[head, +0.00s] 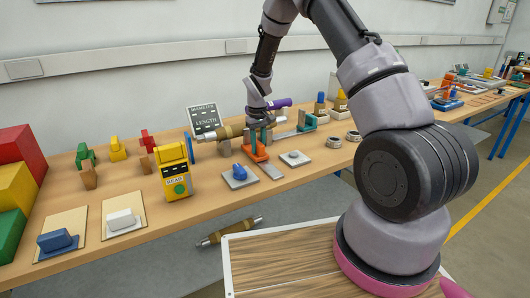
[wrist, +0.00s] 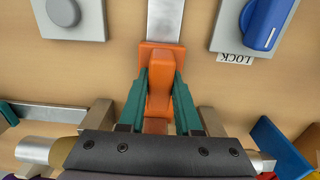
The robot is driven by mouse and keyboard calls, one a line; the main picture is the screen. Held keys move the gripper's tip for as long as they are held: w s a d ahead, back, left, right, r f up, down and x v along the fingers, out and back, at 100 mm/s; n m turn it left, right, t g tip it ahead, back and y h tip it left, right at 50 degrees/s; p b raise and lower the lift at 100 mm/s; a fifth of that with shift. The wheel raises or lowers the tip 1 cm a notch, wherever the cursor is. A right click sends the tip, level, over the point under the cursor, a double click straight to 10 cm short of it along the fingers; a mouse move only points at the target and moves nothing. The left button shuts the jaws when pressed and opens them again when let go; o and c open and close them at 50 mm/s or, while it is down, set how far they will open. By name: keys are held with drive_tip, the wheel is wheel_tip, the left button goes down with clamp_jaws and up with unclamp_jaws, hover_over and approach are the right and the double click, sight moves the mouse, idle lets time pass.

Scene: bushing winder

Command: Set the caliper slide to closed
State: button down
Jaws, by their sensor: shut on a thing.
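An orange slide (wrist: 159,85) sits at the end of a flat steel strip (wrist: 165,18), which runs away from it toward the top of the wrist view. In the head view the orange slide (head: 258,152) is at the middle of the bench, with the strip (head: 272,171) toward the front edge. My gripper (wrist: 160,78) has its teal fingers on both sides of the slide's raised handle and is shut on it. In the head view my gripper (head: 260,135) points down over the slide. The slide's rear part is hidden under the gripper body.
A blue knob (head: 240,172) on a grey plate, labelled LOCK, is left of the strip. A grey knob plate (head: 294,158) is right of it. A brown bushing (head: 230,131) lies close behind my gripper. A yellow gauge (head: 174,172) stands farther left, and a teal piece (head: 306,121) farther right.

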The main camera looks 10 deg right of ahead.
drive_tip(key=shift+w+a+r, duration=0.1)
drive_tip(key=shift+w, duration=0.1)
drive_tip(key=c, duration=0.6)
unclamp_jaws()
drive_tip(key=shift+w, duration=0.1)
wheel_tip(320, 180, up, 11)
drive_tip(key=shift+f, duration=0.15)
